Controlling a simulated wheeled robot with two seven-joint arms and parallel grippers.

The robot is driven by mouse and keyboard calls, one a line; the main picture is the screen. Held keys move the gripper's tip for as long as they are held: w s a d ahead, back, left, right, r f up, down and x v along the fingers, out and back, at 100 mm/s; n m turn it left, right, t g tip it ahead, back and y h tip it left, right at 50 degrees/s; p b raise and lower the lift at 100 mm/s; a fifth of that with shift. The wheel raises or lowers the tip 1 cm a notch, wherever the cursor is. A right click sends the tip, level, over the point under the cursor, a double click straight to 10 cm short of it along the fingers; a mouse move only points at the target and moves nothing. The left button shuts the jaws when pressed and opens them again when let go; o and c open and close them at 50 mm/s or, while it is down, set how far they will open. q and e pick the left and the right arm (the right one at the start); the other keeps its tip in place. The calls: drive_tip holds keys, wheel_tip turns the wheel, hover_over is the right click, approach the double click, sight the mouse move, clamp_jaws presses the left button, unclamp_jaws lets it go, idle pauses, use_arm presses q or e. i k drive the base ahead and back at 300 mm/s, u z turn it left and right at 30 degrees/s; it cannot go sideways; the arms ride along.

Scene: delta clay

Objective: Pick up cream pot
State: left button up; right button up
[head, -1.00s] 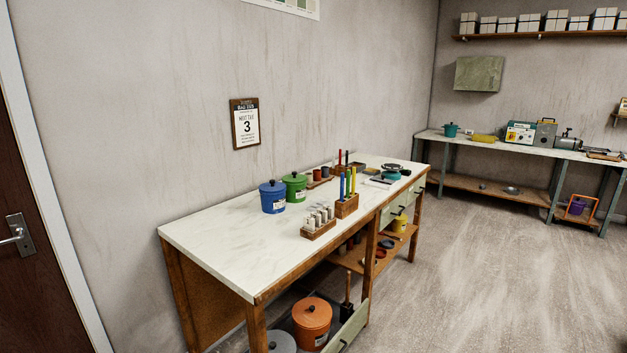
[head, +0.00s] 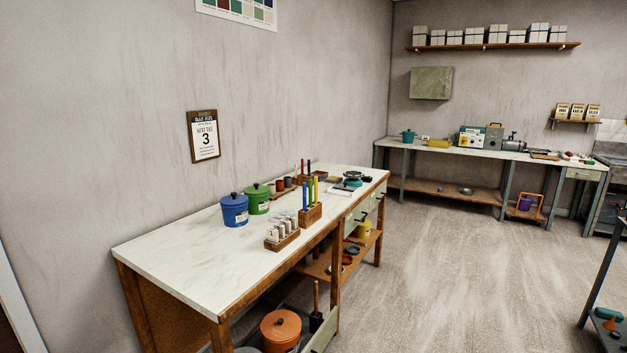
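I see no cream-coloured pot clearly in the head view. Lidded pots of other colours show: a blue pot (head: 234,211) and a green pot (head: 257,199) stand side by side on the white-topped workbench (head: 180,254). An orange lidded pot (head: 281,330) sits low under the bench. A teal pot (head: 408,136) stands on the far bench (head: 470,152). Neither of my grippers is in view.
Wooden racks (head: 311,216) with coloured sticks and a rack of white vials (head: 282,236) stand on the near bench. A dark shelf unit (head: 607,290) stands at the right edge. The floor (head: 450,260) between is clear.

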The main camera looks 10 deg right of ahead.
sight(271, 190)
drive_tip(key=k, duration=1.3)
drive_tip(key=z, duration=0.85)
drive_tip(key=i, duration=1.15)
drive_tip(key=z, duration=1)
drive_tip(key=i, duration=2.05)
drive_tip(key=u, duration=0.55)
drive_tip(key=i, duration=0.95)
drive_tip(key=u, duration=1.65)
drive_tip(key=i, duration=0.65)
drive_tip(key=u, duration=0.55)
